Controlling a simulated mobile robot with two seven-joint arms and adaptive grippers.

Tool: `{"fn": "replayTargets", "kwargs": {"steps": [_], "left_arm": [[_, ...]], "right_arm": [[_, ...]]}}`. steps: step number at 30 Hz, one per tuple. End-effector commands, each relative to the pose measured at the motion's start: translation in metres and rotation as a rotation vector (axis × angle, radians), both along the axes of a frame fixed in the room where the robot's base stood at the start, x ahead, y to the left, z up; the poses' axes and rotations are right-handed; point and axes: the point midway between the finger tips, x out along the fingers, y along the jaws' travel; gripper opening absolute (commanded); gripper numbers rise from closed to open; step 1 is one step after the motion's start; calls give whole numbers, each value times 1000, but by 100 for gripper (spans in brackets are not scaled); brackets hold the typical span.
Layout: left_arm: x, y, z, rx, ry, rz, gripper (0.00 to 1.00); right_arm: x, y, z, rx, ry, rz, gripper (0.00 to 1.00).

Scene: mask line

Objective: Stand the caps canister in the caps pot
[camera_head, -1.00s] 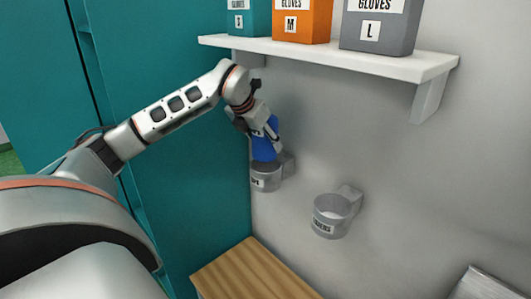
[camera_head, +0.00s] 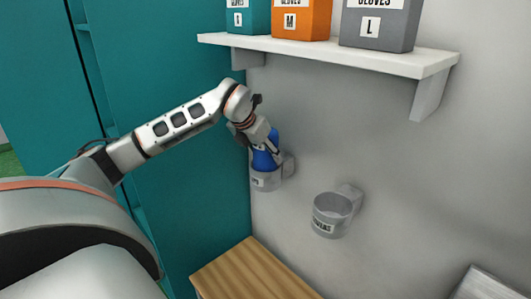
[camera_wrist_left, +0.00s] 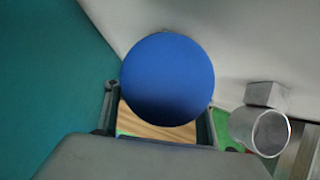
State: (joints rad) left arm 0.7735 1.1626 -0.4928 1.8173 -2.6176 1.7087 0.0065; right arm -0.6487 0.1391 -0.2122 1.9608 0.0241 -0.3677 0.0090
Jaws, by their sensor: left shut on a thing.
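The blue caps canister (camera_head: 264,159) is held by my left gripper (camera_head: 262,143) at the grey wall pot (camera_head: 266,182) nearest the teal cabinet. The canister is close to upright, and its lower part is hidden inside this pot. The pot's label is too small to read, and I cannot tell whether the canister touches its bottom. In the left wrist view the canister's round blue top (camera_wrist_left: 167,80) sits between the two fingers and hides the pot below. My right gripper is not in view.
A second grey pot (camera_head: 328,222), empty, hangs to the right; it also shows in the left wrist view (camera_wrist_left: 245,126). A white shelf (camera_head: 350,60) with teal, orange and grey glove boxes is above. The teal cabinet (camera_head: 190,200) is close on the left. A wooden surface (camera_head: 250,272) lies below.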

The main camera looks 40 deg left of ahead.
Motion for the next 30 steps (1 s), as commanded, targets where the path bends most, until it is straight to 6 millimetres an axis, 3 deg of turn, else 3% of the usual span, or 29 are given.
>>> {"fn": "replayTargets", "kwargs": {"steps": [7,8,9,20,25,30], "left_arm": [[0,0,-3,1,-2,-1,29],[0,0,-4,1,-1,-1,62],[0,0,-4,1,-1,-1,71],[0,0,-2,1,-1,-1,71],[-1,0,16,2,-5,-2,71],[-20,-1,43,3,-5,-1,71]], "right_arm": [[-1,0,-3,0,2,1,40],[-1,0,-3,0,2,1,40],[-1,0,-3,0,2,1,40],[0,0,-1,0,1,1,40],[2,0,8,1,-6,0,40],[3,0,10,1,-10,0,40]]}}
